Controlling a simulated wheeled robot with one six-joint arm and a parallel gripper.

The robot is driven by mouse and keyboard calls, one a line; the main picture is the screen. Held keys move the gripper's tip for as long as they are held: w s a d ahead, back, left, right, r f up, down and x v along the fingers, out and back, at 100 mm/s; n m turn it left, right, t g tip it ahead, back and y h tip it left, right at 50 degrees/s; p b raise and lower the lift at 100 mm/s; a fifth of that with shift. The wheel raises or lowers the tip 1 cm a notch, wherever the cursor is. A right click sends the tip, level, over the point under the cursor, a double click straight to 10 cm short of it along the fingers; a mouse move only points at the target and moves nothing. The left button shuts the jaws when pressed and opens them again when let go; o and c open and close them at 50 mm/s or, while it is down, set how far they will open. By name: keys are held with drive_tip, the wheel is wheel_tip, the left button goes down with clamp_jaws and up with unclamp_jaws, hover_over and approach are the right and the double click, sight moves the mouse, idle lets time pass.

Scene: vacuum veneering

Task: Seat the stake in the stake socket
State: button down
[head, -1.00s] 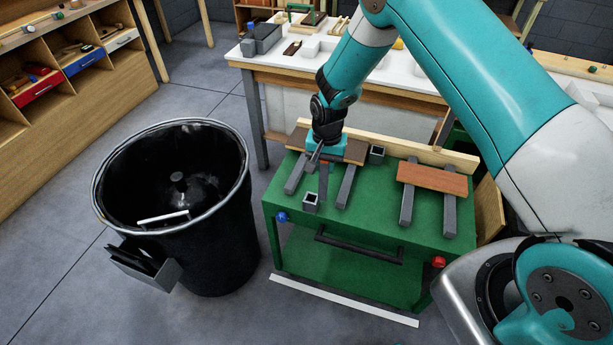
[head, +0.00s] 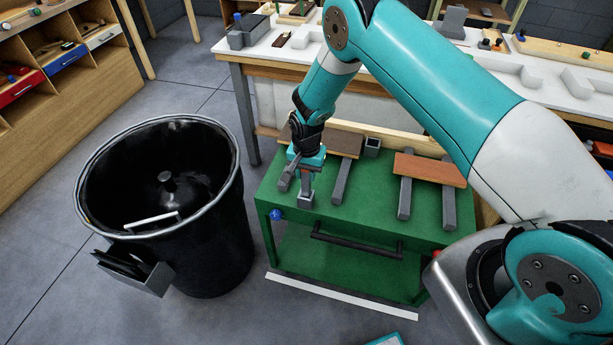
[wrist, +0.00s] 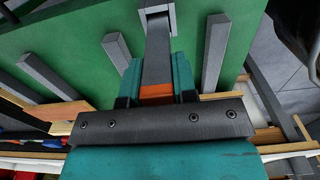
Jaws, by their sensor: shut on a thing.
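My gripper (head: 304,166) is above the near left of the green cart and points down. It is shut on the stake, a dark grey bar with an orange-red band (wrist: 157,92). In the wrist view the stake (wrist: 157,62) runs from between the teal fingers to the square grey stake socket (wrist: 146,10). The socket (head: 306,200) stands on the cart top near its front left, directly under the gripper in the head view. The stake's lower end overlaps the socket opening; I cannot tell how deep it is, or whether it is inside.
The green cart (head: 270,205) carries grey bars, a brown board (head: 342,143), an orange-brown board (head: 430,168) and a second square socket (head: 372,147). A black bin (head: 225,200) stands left of the cart. A white-topped workbench (head: 285,60) stands behind.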

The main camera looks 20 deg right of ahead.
drive_tip(key=shift+r, duration=0.1)
drive_tip(key=c, duration=0.9)
unclamp_jaws()
drive_tip(key=shift+r, duration=0.1)
wheel_tip(320, 180, up, 12)
drive_tip(key=b, duration=0.3)
drive_tip(key=shift+b, duration=0.3)
drive_tip(key=s+a+r+n+y, duration=0.1)
drive_tip(key=s+a+r+n, duration=0.1)
drive_tip(key=s+r+n, duration=0.55)
drive_tip(key=s+a+r+n+y, duration=0.2)
drive_tip(key=s+a+r, duration=0.1)
drive_tip(key=s+r, duration=0.85)
drive_tip(key=s+r+n+y, duration=0.1)
drive_tip(key=s+r+n, duration=0.3)
drive_tip(key=s, duration=0.8)
drive_tip(key=shift+s+n, duration=0.2)
drive_tip(key=shift+n, duration=0.25)
